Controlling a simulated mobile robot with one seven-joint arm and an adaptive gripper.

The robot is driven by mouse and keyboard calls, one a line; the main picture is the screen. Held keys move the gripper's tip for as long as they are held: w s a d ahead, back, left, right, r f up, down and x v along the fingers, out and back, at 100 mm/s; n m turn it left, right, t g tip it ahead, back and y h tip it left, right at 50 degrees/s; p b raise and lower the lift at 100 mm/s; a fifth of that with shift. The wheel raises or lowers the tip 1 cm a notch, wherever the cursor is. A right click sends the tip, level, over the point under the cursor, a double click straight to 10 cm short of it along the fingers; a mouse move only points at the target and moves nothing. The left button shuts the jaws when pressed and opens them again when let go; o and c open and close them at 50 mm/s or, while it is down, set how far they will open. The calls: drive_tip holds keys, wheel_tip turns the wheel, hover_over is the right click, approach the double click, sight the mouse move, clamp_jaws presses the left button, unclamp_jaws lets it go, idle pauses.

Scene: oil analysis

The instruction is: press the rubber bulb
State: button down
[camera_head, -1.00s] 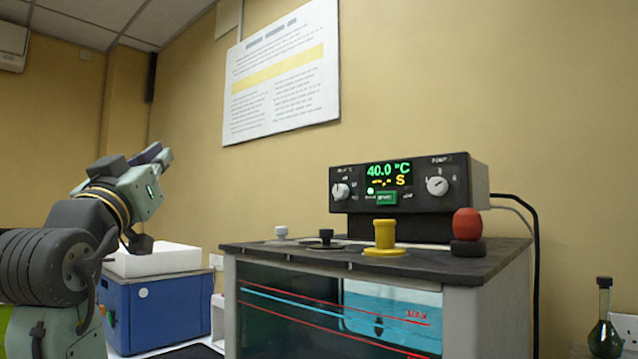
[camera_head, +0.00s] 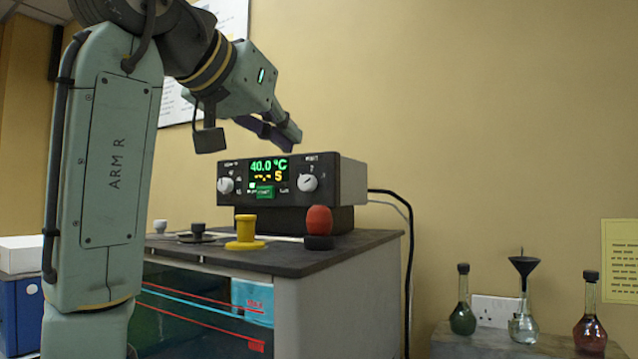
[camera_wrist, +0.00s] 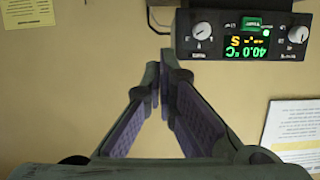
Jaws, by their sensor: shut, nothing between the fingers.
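The red rubber bulb (camera_head: 319,220) sits upright on a black base at the right end of the bath's dark top (camera_head: 300,256). My gripper (camera_head: 296,138) is shut and empty, with its fingertips in the air above the control box, higher than the bulb and a little left of it in the head view. In the wrist view my gripper (camera_wrist: 161,80) shows its purple-padded fingers closed together at the tips, pointing at the yellow wall. The bulb is not in the wrist view.
The control box (camera_head: 345,180) reads 40.0 °C and stands behind the bulb. Flasks, one with a funnel (camera_head: 523,265), stand on a shelf at right. Dark cables (camera_head: 411,250) hang behind the bath.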

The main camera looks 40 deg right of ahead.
drive_tip(key=shift+w, duration=0.1)
drive_tip(key=p, duration=0.3)
hover_over(318, 213)
wheel_tip(318, 213, down, 3)
drive_tip(key=shift+d+r, duration=0.15)
drive_tip(key=shift+r, duration=0.05)
wheel_tip(318, 213, down, 3)
drive_tip(key=shift+r, duration=0.15)
drive_tip(key=shift+f, duration=0.8)
drive_tip(key=shift+a, duration=0.2)
